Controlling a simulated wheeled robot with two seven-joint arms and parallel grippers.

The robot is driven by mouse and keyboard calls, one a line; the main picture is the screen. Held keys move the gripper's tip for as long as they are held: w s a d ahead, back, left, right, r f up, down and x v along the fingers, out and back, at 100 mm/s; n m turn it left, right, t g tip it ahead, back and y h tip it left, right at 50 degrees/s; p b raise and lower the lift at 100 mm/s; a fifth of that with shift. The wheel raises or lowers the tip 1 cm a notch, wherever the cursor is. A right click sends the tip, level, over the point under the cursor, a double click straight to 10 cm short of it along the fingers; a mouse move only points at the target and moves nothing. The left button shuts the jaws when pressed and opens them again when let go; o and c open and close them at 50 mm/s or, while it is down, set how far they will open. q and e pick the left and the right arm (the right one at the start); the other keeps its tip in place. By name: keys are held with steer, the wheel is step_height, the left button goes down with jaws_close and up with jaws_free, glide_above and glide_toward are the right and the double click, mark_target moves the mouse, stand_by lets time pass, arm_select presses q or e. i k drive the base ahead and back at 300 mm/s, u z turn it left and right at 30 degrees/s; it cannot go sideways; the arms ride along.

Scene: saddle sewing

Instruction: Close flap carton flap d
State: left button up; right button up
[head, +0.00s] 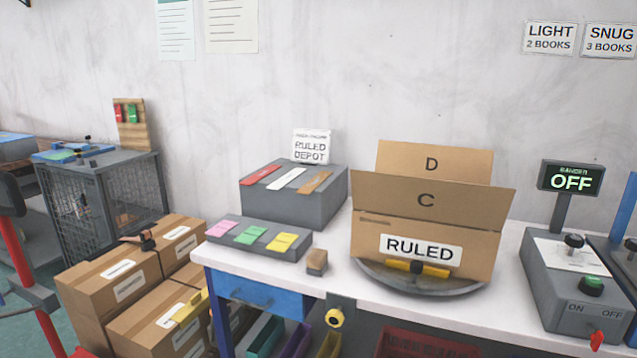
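The flap carton (375,245) stands on a round grey turntable (375,278) on the white bench, with a RULED label on its front. Flap D (430,158) stands up at the back of the carton, open. Flap C (426,200) stands up at the front, also open, and hides the lower part of flap D. The inside of the carton and any side flaps are hidden behind flap C. A yellow and black piece (405,266) sits low at the carton's front. Neither of my grippers can be made out in the head view.
A grey block with coloured strips (290,205) and a tray of coloured cards (240,255) lie left of the carton. A small brown block (317,262) sits between. A control box (565,285) and its OFF display (571,181) stand right.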

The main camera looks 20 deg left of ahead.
mark_target(453, 163)
steer(key=u, duration=1.75)
steer(key=i, duration=1.75)
steer(key=z, duration=3.4)
